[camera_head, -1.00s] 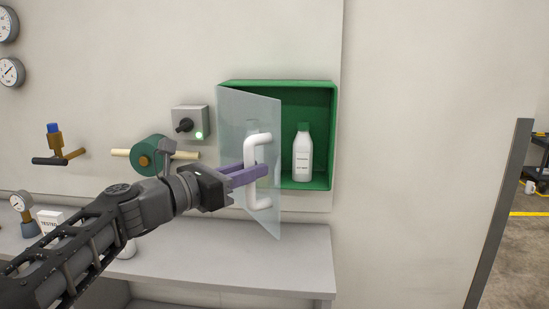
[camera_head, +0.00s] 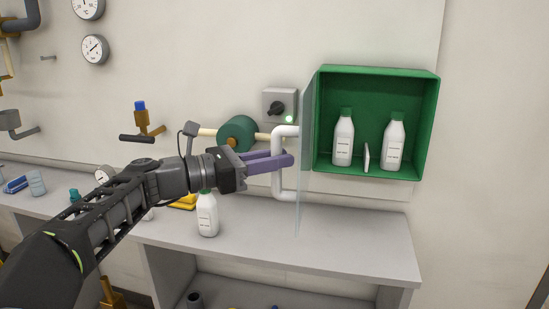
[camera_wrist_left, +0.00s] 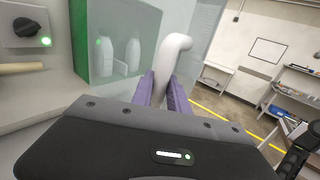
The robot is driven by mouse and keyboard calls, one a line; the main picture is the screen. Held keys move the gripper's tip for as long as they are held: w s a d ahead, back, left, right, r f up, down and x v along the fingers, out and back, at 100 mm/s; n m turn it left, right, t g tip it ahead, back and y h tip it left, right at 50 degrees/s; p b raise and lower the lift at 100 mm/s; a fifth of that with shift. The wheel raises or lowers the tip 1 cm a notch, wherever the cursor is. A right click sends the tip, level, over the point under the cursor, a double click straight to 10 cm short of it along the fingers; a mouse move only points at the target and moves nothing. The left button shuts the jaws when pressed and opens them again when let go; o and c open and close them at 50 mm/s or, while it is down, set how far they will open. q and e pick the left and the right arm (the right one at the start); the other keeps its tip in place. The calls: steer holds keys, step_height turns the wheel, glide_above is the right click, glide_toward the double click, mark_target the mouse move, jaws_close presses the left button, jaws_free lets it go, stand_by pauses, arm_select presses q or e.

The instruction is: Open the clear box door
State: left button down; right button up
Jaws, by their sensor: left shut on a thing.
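The clear door (camera_head: 307,165) of the green wall box (camera_head: 432,120) stands swung out from the box's left side, seen nearly edge-on in the head view. Its white handle (camera_head: 283,193) faces left. My left gripper (camera_head: 288,160) has its purple fingers shut on the handle's upright bar. In the wrist view the handle (camera_wrist_left: 172,48) rises between the two fingers, and the box (camera_wrist_left: 100,62) shows behind the clear panel. Two white bottles with green caps (camera_head: 343,140) (camera_head: 392,143) stand inside the box, with a small white piece (camera_head: 367,158) between them. My right gripper is not in view.
A grey switch box (camera_head: 279,103) with a green light and a green roll (camera_head: 238,133) on a rod are on the wall left of the door. A white bottle (camera_head: 207,215) stands on the grey counter (camera_head: 350,245) below my arm. The counter's right part is clear.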

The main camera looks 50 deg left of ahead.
arm_select(q)
steer(key=c, duration=1.3)
jaws_free()
steer(key=shift+w, duration=0.1)
steer(key=shift+a, duration=0.1)
steer(key=b+v, duration=0.1)
steer(key=v, duration=0.7)
